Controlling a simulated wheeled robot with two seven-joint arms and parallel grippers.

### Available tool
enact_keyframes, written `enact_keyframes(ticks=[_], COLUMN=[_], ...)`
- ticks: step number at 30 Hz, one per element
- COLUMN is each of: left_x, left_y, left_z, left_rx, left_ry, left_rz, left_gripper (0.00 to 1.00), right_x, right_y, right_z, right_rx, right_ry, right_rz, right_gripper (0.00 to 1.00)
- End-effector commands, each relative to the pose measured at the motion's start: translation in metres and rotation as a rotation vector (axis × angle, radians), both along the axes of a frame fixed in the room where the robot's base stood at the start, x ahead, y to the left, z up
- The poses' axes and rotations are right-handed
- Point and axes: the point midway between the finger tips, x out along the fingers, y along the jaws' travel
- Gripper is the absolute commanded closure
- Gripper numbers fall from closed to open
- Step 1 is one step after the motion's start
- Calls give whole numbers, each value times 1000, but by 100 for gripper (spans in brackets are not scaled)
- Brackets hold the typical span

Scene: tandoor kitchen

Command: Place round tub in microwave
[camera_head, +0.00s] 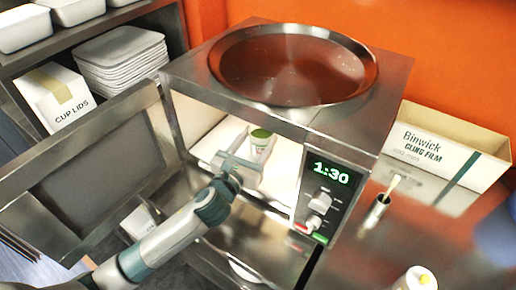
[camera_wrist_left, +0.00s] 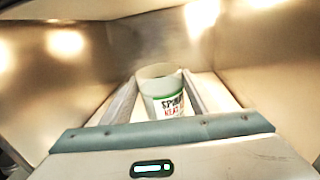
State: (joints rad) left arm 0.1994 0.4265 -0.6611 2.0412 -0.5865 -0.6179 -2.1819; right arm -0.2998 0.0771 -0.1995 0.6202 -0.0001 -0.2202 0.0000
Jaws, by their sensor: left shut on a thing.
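The round tub (camera_head: 261,140) is white with a green top and stands inside the lit microwave (camera_head: 356,176), whose display reads 1:30. In the left wrist view the tub (camera_wrist_left: 166,97) shows a green band and printed lettering, and it looks upright. My left gripper (camera_head: 250,158) reaches in through the open front and is shut on the tub, with one finger on each side of it. The microwave door (camera_head: 95,165) is swung wide open to the left. The tub's base is partly hidden, so I cannot tell whether it touches the microwave floor. My right gripper is not in view.
A large dark round pan (camera_head: 292,68) sits on top of the microwave. A cling film box (camera_head: 440,150) and a small metal cup (camera_head: 375,212) stand on the counter to the right. Stacked trays (camera_head: 120,58) and a cup lids box (camera_head: 54,97) are on the left shelf.

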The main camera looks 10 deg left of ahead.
Motion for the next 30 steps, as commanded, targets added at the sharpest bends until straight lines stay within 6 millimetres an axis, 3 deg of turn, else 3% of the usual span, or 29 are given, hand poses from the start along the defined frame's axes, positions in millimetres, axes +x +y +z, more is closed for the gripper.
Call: enact_keyframes(ticks=[7, 17, 29, 30], left_x=[0, 0, 0, 0], left_y=[0, 0, 0, 0], left_z=[-2, -36, -39, -41], left_rx=[0, 1, 0, 1], left_ry=[0, 2, 0, 2], left_rz=[0, 1, -1, -1], left_gripper=[81, 81, 81, 43], right_x=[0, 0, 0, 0], right_y=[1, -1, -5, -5], right_z=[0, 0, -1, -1], right_rx=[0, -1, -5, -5], right_ry=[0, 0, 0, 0], right_rz=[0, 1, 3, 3], right_gripper=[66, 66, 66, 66])
